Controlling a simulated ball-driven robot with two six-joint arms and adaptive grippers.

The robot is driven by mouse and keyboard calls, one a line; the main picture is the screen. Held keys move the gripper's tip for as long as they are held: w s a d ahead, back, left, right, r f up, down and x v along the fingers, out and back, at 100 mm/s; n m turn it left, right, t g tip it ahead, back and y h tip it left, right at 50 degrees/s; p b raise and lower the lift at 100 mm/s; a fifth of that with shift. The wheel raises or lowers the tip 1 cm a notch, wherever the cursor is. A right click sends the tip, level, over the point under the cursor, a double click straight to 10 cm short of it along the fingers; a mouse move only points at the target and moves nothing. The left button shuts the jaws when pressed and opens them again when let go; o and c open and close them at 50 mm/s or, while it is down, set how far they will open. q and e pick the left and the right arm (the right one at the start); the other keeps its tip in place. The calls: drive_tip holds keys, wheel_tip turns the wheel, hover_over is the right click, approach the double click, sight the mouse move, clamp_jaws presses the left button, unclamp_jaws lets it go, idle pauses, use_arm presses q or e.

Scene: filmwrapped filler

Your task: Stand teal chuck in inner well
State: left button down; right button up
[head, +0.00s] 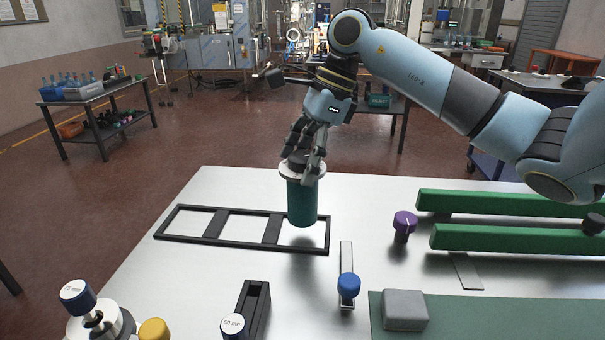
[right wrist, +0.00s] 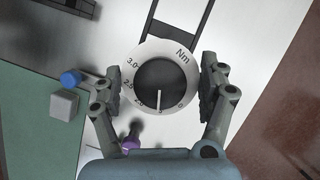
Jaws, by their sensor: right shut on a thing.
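The teal chuck (head: 302,203) is an upright cylinder with a pale collar and dark top. My right gripper (head: 303,170) is shut on its top part from above. In the right wrist view the chuck's top shows as a white dial ring (right wrist: 133,84) between the two fingers (right wrist: 160,95). A flat black frame (head: 200,241) with three wells in a row lies on the table. The chuck hangs over the right-hand well, seemingly a little above the table. It hides part of the frame's far right edge. My left gripper is not in view.
A purple-topped knob (head: 404,222), green bars (head: 500,238) and a grey block (head: 404,310) on a green mat (head: 500,318) are to the right. A blue-knobbed metal piece (head: 348,284) and black holder (head: 256,305) are in front. The table (head: 230,185) is clear behind the frame.

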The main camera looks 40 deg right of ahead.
sight(302, 195)
wheel_tip(302, 195, down, 3)
drive_tip(key=shift+p, duration=0.3)
drive_tip(key=shift+f, duration=0.15)
drive_tip(key=o, duration=1.7)
